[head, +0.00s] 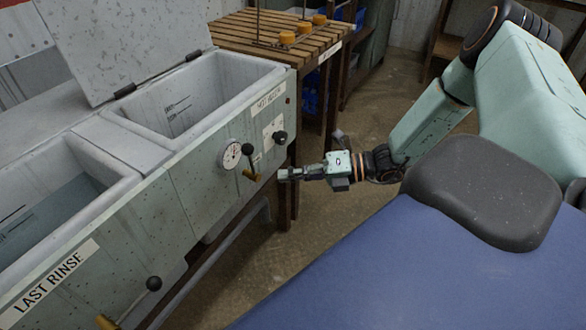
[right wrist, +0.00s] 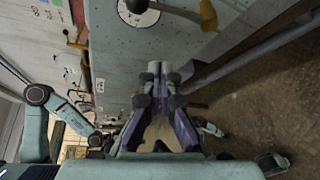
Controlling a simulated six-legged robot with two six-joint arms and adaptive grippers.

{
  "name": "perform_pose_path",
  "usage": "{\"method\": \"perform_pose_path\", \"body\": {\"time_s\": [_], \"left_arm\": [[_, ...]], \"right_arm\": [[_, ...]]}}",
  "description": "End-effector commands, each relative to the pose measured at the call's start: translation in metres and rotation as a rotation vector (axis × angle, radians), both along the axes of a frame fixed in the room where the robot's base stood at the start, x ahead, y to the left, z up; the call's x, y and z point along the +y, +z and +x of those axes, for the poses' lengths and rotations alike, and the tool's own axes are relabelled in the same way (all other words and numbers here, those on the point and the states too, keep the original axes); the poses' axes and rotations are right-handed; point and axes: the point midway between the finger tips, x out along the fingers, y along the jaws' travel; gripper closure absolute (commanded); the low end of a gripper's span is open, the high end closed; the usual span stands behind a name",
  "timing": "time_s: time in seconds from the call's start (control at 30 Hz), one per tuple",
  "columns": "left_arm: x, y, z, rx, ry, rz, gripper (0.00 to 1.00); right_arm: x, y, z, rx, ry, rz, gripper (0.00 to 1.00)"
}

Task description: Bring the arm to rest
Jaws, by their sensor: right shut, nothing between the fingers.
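My right arm comes in from the right in the head view. Its gripper (head: 287,174) is shut and empty, pointing left at the front of the pale green sink unit. It is close to the brass tap (head: 251,174) with a black lever knob; it looks apart from it, though the exact gap is hard to tell. In the right wrist view the closed fingers (right wrist: 158,70) point at the unit's front panel (right wrist: 185,45), with a round black knob (right wrist: 137,6) and a brass tap (right wrist: 208,15) above. My left gripper is not in the head view.
The sink unit has two basins; the far basin (head: 147,124) has its grey lid (head: 125,40) raised. A slatted wooden rack (head: 237,31) with orange-topped items stands behind. A second black knob (head: 153,284) is low on the front. Concrete floor (head: 395,117) is clear beyond my arm.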

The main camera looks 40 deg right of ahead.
Motion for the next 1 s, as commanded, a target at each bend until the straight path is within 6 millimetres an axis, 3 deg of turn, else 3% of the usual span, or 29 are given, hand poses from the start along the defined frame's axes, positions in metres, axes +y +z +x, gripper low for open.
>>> {"method": "perform_pose_path", "body": {"time_s": [0.43,0.53,0.67,0.8,1.0], "left_arm": [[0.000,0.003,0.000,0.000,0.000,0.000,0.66],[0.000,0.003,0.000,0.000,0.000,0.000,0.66],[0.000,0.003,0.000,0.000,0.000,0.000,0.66],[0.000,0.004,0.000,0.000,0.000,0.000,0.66],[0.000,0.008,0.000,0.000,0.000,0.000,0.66]], "right_arm": [[-0.004,-0.001,-0.006,-0.019,0.006,-0.026,1.00],[-0.007,-0.020,-0.009,-0.048,0.038,-0.170,1.00],[0.003,-0.065,-0.039,-0.077,0.209,-0.464,1.00],[0.022,-0.105,-0.081,-0.147,0.522,-0.771,1.00],[0.032,-0.141,-0.140,-0.351,1.086,-1.146,1.00]]}}
